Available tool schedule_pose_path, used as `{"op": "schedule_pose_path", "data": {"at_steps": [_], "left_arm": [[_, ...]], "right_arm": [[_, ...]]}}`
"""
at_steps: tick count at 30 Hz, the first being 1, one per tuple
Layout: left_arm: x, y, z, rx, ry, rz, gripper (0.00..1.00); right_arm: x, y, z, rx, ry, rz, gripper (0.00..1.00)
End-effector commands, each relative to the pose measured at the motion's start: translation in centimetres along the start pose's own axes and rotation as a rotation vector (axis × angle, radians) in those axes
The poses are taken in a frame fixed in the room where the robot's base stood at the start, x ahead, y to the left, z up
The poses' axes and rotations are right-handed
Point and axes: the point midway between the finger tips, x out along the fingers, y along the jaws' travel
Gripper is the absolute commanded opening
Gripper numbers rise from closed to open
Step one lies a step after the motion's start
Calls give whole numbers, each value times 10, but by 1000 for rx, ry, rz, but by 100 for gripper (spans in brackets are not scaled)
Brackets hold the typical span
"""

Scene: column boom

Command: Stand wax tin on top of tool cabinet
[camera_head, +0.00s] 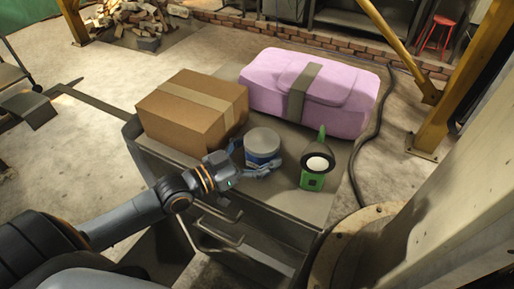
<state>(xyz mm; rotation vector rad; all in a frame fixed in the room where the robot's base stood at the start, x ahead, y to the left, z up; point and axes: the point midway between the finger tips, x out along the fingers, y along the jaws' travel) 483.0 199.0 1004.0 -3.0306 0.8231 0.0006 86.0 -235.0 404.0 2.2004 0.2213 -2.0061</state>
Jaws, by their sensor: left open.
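The wax tin (263,142), a round tin with a pale lid and a blue side, is upright on the tool cabinet, near its front edge. The tool cabinet (276,218) is grey, with a flat top and drawer handles on its front. My left gripper (257,160) reaches in from the left and is open, its fingers low around the near side of the tin. Whether the fingers touch the tin I cannot tell. The tin's lower near side is partly hidden by the fingers. My right gripper is not in view.
A cardboard box (190,112) stands left of the tin, and a pink soft case (345,97) with a strap lies behind. A green device with a round white face (312,178) stands close to the right. A dark hose (378,130) runs along the floor at right.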

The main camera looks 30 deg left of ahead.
Motion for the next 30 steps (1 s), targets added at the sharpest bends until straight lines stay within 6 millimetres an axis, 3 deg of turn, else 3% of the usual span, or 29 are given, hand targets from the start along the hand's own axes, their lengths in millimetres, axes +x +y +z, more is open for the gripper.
{"op": "schedule_pose_path", "data": {"at_steps": [5, 21, 30], "left_arm": [[-9, 0, 0, 0, -4, -1, 82], [-84, 0, 0, 0, -5, 0, 82], [-112, 0, -2, -1, -4, -1, 82]], "right_arm": [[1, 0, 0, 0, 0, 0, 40], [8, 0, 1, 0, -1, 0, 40], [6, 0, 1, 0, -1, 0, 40]]}}
